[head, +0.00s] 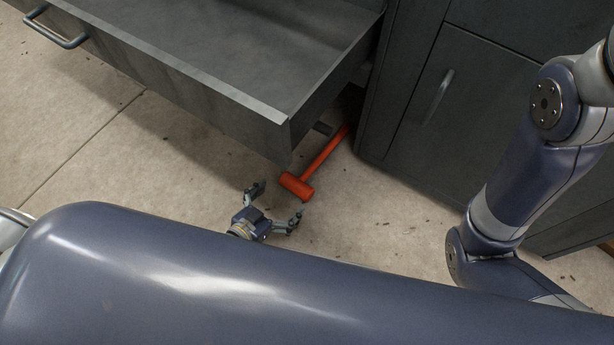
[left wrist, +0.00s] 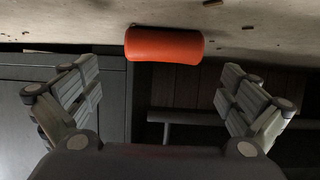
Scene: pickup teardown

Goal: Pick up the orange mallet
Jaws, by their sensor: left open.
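The orange mallet (head: 298,186) lies on the floor below the front corner of an open drawer. Its head points toward me and its handle runs back to the upper right, under the drawer. My left gripper (head: 279,206) is open and empty, just short of the mallet head, with its fingers pointing toward it. In the left wrist view the mallet head (left wrist: 164,45) shows beyond and between the open fingers (left wrist: 160,98), apart from them; the handle is hidden there. My right gripper is not in view.
The open grey drawer (head: 215,98) juts out above the mallet handle. A closed dark cabinet (head: 465,100) stands at the right, close to the handle's far end. The concrete floor (head: 130,150) left of the mallet is clear apart from small debris.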

